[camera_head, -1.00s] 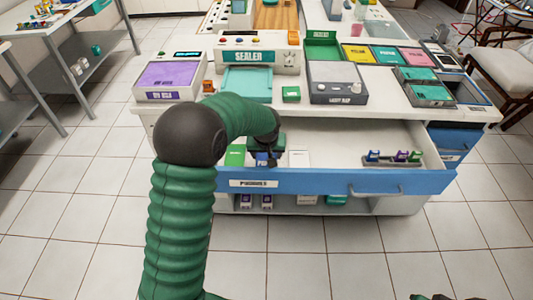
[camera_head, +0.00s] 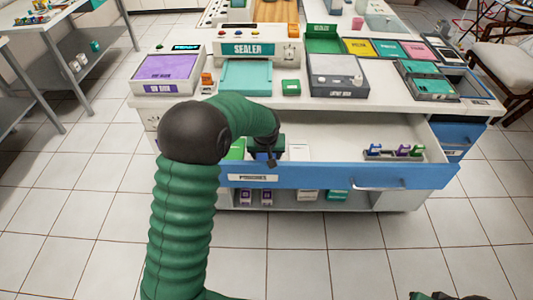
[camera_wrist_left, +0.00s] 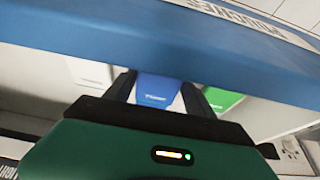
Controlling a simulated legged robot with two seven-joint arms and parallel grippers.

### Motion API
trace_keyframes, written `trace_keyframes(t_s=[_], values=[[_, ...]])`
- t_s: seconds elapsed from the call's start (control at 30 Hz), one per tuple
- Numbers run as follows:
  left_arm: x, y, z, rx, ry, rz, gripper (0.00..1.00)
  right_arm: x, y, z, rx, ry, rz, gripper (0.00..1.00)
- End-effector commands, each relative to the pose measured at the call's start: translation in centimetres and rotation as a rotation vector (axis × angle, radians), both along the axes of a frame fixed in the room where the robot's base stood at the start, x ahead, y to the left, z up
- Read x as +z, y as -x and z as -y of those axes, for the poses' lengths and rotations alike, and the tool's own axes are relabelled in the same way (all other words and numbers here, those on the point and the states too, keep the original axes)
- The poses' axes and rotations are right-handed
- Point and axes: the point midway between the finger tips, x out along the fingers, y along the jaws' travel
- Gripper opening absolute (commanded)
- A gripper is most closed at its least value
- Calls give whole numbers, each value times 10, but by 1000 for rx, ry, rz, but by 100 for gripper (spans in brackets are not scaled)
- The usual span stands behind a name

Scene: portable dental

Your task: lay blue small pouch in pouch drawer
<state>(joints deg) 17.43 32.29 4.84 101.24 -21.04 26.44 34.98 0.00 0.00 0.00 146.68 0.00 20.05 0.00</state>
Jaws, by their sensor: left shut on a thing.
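The open blue-fronted drawer labelled POUCHES (camera_head: 315,176) stands under the counter's front. My left gripper (camera_head: 265,158) is inside its left part, behind the front panel. In the left wrist view my left gripper (camera_wrist_left: 157,95) is shut on the blue small pouch (camera_wrist_left: 157,88), which shows between the two dark fingers, inside the drawer front. I cannot tell whether the pouch touches the drawer floor. Part of what seems to be my right gripper (camera_head: 445,296) shows at the bottom edge; its jaws are not clear.
A green pouch (camera_head: 235,149) and a white pouch (camera_head: 299,152) lie either side of my left gripper. A small rack with coloured clips (camera_head: 394,153) stands at the drawer's right. Between them the drawer floor is clear. The sealer (camera_head: 256,48) stands on the counter above.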

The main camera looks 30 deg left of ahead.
Motion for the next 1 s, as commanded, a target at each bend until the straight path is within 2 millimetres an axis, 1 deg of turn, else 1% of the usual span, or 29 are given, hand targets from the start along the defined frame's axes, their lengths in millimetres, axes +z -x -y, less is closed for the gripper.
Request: trace_keyframes(t_s=[0.9, 0.93, 1.0], values=[[-4, 0, 0, 0, 0, 0, 21, 0, 0, 0, 0, 0, 0, 39], [-4, 0, 0, 0, 0, 0, 66, 0, 0, 0, 0, 0, 0, 39], [-4, 0, 0, 0, 0, 0, 75, 0, 0, 0, 0, 0, 0, 39]])
